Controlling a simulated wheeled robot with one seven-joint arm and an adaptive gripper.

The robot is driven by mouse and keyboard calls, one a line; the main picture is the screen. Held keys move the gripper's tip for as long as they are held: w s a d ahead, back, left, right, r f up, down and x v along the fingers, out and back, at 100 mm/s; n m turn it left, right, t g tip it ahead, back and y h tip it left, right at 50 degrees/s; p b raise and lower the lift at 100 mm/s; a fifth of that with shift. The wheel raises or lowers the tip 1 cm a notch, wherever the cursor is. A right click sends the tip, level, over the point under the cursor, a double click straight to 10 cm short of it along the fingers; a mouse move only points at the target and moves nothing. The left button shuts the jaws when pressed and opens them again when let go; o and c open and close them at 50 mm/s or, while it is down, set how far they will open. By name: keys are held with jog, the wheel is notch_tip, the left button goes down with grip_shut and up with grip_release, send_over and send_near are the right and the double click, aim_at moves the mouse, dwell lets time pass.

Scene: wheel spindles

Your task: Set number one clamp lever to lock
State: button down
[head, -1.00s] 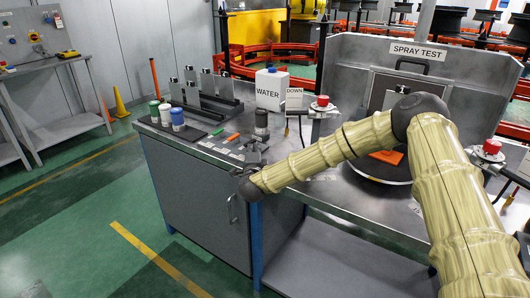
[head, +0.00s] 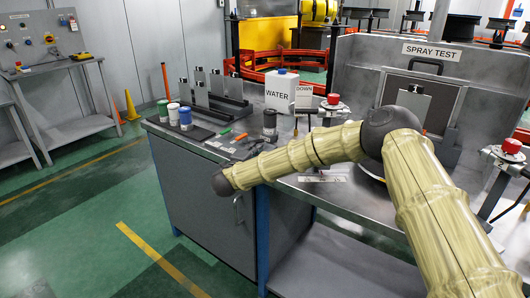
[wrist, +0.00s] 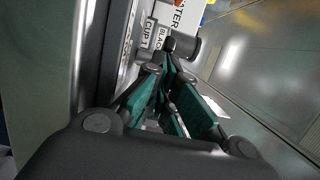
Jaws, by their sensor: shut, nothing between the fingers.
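No clamp lever marked number one can be made out in either view. My gripper (wrist: 172,75) shows in the wrist view with its dark, teal-sided fingers brought together and nothing between them. In the head view my gripper (head: 247,151) is partly hidden behind my forearm, above the front part of the steel bench (head: 232,162).
The SPRAY TEST panel (head: 470,58) stands right. Green floor (head: 85,210) is open at left.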

jog(key=shift+w+a+b, duration=0.35)
jog(key=shift+a+b, duration=0.2)
jog(key=shift+a, duration=0.15)
jog(key=shift+w+a+m+g+h+b, duration=0.15)
jog(key=shift+w+a+m+g+h, duration=0.1)
jog(key=shift+m+h, duration=0.25)
jog(key=shift+w+a+m+g+h+b, duration=0.15)
jog(key=shift+m+g+h, duration=0.15)
jog(key=shift+h, duration=0.3)
jog(key=shift+w+a+b, duration=0.35)
jog(key=shift+w+b, duration=0.15)
jog(key=shift+w, duration=0.05)
jog(key=shift+w+a, duration=0.3)
jog(key=shift+w, duration=0.3)
jog(key=shift+a, duration=0.1)
jog(key=s+a, duration=0.1)
jog(key=a, duration=0.1)
jog(key=s+a, duration=0.2)
jog(key=a, duration=0.1)
jog(key=s+a+b, duration=0.1)
jog(key=s+a, duration=0.1)
jog(key=a, duration=0.1)
jog(key=shift+s+a, duration=0.1)
jog(key=shift+s, duration=0.05)
jog(key=shift+a, duration=0.1)
